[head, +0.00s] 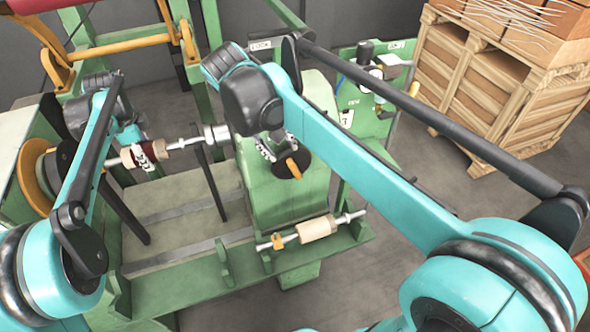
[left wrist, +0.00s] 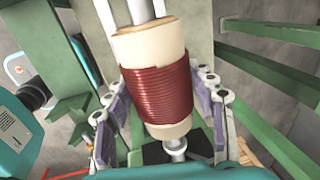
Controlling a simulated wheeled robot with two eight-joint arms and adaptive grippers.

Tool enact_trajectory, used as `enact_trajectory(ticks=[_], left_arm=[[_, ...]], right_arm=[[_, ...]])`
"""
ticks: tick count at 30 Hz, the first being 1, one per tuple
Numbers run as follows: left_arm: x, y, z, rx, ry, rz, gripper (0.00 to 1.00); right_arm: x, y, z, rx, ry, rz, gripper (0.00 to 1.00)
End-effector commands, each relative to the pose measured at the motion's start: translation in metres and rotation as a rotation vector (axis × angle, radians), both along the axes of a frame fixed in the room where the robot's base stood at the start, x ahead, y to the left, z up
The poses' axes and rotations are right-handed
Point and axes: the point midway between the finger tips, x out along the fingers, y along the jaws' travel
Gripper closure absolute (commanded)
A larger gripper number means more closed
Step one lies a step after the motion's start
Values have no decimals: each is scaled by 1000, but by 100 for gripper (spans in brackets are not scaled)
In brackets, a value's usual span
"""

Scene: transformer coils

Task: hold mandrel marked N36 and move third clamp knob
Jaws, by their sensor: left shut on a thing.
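A cream mandrel with a dark red winding (head: 150,153) lies along a metal shaft at the left of the head view. My left gripper (head: 143,157) is shut around it. In the left wrist view the red winding (left wrist: 158,92) sits between the purple finger pads. No N36 mark is readable. An orange knob (head: 292,168) stands on a black disc on the green machine housing. My right gripper (head: 268,147) is just above and left of that knob, seemingly pointing down. Its fingers are partly hidden by its wrist, so its opening is unclear.
A second bare cream mandrel (head: 317,229) lies on the green front rack (head: 200,289). A dark upright rod (head: 209,180) stands between the arms. Wooden crates (head: 480,95) stand at the back right. A green panel (head: 365,95) with fittings is behind my right arm.

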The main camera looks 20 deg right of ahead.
Motion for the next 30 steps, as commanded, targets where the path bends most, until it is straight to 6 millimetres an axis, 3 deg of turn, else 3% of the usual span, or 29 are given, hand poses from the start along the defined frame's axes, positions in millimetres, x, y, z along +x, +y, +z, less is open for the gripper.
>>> enact_trajectory(ticks=[3,11,24,30], left_arm=[[0,2,1,2,1,5,100],[0,2,1,2,1,5,100],[0,2,1,2,1,4,100],[0,2,1,2,1,4,100]], right_arm=[[11,-2,-4,8,69,-17,64],[17,-6,-15,15,124,-27,64],[16,-35,-93,16,122,-27,64],[16,-42,-115,16,121,-26,64]])
